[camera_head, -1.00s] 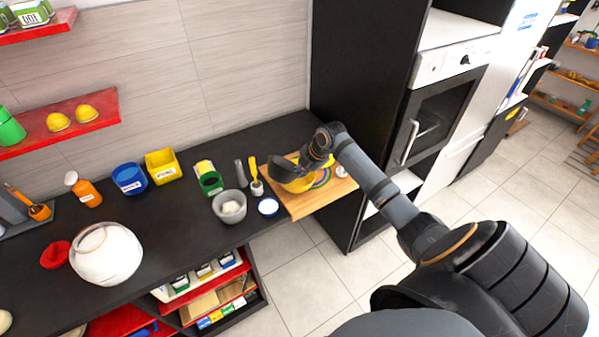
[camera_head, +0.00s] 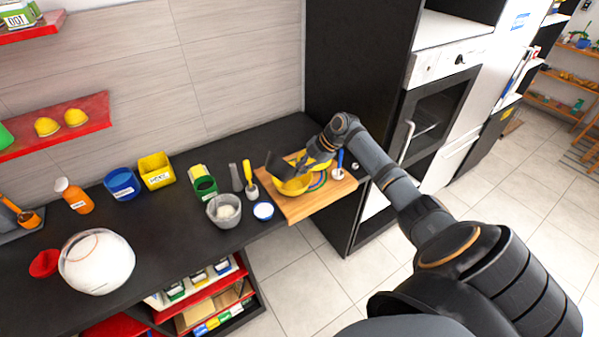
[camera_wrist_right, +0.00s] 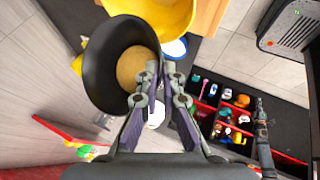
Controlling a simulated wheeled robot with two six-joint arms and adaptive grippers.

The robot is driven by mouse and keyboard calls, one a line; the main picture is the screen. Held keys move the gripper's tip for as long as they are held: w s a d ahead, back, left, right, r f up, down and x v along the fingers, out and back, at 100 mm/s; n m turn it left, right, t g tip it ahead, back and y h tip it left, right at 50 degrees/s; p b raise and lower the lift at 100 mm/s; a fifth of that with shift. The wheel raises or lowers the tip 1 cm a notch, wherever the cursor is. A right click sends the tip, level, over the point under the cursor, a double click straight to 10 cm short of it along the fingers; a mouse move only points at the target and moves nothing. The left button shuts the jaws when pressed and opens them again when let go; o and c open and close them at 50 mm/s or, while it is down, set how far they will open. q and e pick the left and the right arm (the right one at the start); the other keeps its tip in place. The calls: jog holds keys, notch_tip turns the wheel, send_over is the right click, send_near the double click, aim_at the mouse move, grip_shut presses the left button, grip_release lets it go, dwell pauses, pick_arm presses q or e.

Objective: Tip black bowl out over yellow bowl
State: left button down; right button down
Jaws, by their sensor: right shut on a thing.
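My right gripper (camera_head: 306,162) is shut on the rim of the black bowl (camera_head: 278,167). The black bowl is tilted, just above and to the left of the yellow bowl (camera_head: 291,188). In the right wrist view my gripper (camera_wrist_right: 160,82) pinches the black bowl (camera_wrist_right: 97,62) at its edge, and a round tan patch of contents shows inside it. The yellow bowl (camera_wrist_right: 168,14) shows at the top there, close beside the black bowl. The yellow bowl stands on a wooden board (camera_head: 305,207); its inside is mostly hidden. My left gripper is not in view.
Left of the board stand a grey bowl (camera_head: 224,211) with pale contents, a small white-and-blue dish (camera_head: 263,211) and a yellow-handled tool (camera_head: 249,178). A tall dark cabinet (camera_head: 350,90) rises behind the board to the right.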

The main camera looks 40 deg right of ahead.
jog(key=shift+a+r, duration=0.15)
jog(key=shift+w+d+y+b, duration=0.1)
jog(key=shift+d+y+b, duration=0.2)
jog(key=shift+b, duration=0.25)
jog(key=shift+r, duration=0.1)
dwell(0.4)
jog(key=shift+d+y+b, duration=0.15)
jog(key=shift+y+b, duration=0.25)
jog(key=shift+b, duration=0.15)
